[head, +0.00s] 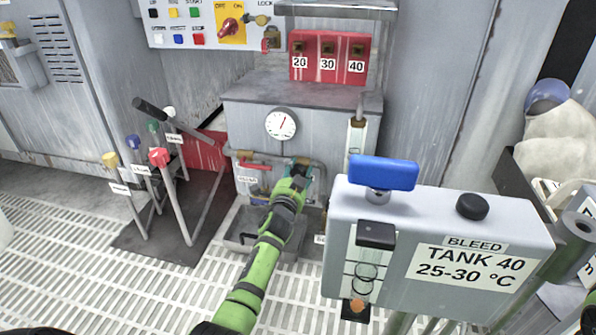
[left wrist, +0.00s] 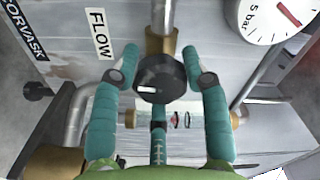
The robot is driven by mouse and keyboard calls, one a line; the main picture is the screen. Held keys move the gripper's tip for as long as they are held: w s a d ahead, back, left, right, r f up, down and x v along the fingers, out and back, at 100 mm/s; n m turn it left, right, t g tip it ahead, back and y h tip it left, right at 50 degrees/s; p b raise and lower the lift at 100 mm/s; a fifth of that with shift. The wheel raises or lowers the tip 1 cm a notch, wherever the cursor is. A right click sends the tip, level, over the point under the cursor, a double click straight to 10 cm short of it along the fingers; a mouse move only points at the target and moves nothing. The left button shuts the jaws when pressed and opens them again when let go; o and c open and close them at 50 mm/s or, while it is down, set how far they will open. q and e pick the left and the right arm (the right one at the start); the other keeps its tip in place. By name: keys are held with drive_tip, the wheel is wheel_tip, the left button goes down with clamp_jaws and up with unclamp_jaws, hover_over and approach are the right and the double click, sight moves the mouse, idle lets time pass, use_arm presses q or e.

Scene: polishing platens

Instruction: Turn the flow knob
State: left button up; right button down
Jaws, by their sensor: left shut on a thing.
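The flow knob (left wrist: 161,85) is round and black with a short white mark, on a brass fitting in the left wrist view. A white FLOW label (left wrist: 99,34) is on the panel to its left. My left gripper (left wrist: 160,72) is shut on the knob, with a teal finger on each side of it and a third below. My right gripper is not in view.
A pressure gauge (head: 281,124) sits above the pipes. A red-handled valve (head: 255,166) is just left of my gripper. Coloured levers (head: 158,158) stand further left. The grey TANK 40 box (head: 440,240) with a blue handle stands close on the right.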

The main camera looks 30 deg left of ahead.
sight(297, 165)
use_arm(q)
drive_tip(key=shift+a+r+n, duration=0.1)
drive_tip(key=shift+a+n, duration=0.3)
drive_tip(key=shift+n, duration=0.7)
drive_tip(key=o, duration=1.1)
drive_tip(key=shift+o, duration=0.2)
drive_tip(key=shift+f, duration=0.2)
drive_tip(key=shift+d, duration=0.1)
wheel_tip(297, 165, up, 9)
drive_tip(key=shift+d+r, duration=0.1)
drive_tip(key=shift+d, duration=0.05)
drive_tip(key=shift+r, duration=0.5)
drive_tip(key=shift+f, duration=0.1)
